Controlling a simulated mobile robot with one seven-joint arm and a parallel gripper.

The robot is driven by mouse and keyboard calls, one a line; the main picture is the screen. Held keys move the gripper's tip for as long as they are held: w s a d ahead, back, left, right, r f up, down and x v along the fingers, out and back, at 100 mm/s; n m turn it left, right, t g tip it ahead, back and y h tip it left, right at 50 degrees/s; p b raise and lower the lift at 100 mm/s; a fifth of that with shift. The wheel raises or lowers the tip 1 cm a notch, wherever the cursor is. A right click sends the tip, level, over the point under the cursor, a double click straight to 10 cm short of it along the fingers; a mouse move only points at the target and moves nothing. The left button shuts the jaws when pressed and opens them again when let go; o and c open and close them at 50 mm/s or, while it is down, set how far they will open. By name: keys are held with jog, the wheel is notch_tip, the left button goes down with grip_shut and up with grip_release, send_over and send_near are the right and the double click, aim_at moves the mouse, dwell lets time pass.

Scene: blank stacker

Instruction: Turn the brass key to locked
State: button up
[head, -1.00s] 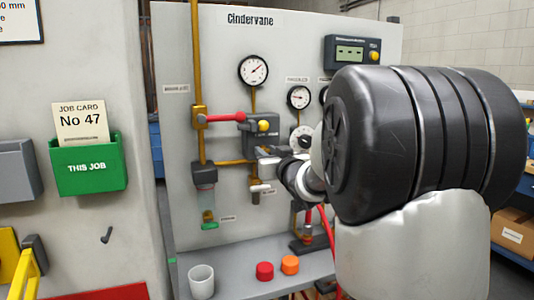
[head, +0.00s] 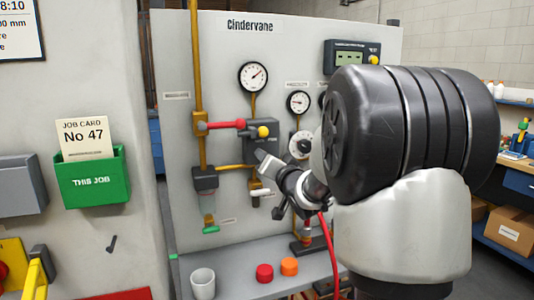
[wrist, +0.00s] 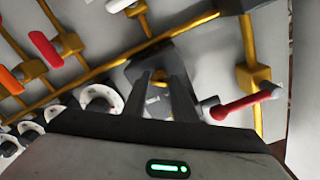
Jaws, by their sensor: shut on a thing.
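My gripper (head: 259,158) is at the lower front of a grey block (head: 257,131) on the panel, tilted up to the left. In the wrist view its two fingers (wrist: 163,92) reach to the grey block (wrist: 140,72), with a small gap between them. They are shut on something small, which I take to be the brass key. The key itself is hidden by the fingers, and its locked or unlocked mark cannot be read.
A red lever (head: 222,125) sticks out just left of the block, close to my fingers; it also shows in the wrist view (wrist: 238,105). A white cup (head: 202,282), a red cap (head: 265,273) and an orange cap (head: 289,267) stand on the shelf below.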

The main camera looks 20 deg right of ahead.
jog(key=m+p, duration=0.5)
jog(key=m, duration=0.6)
jog(key=shift+r+p, duration=0.15)
jog(key=shift+p, duration=0.25)
dwell(0.3)
jog(key=o, duration=1)
jog(key=shift+w, duration=0.1)
jog(key=shift+o, duration=0.2)
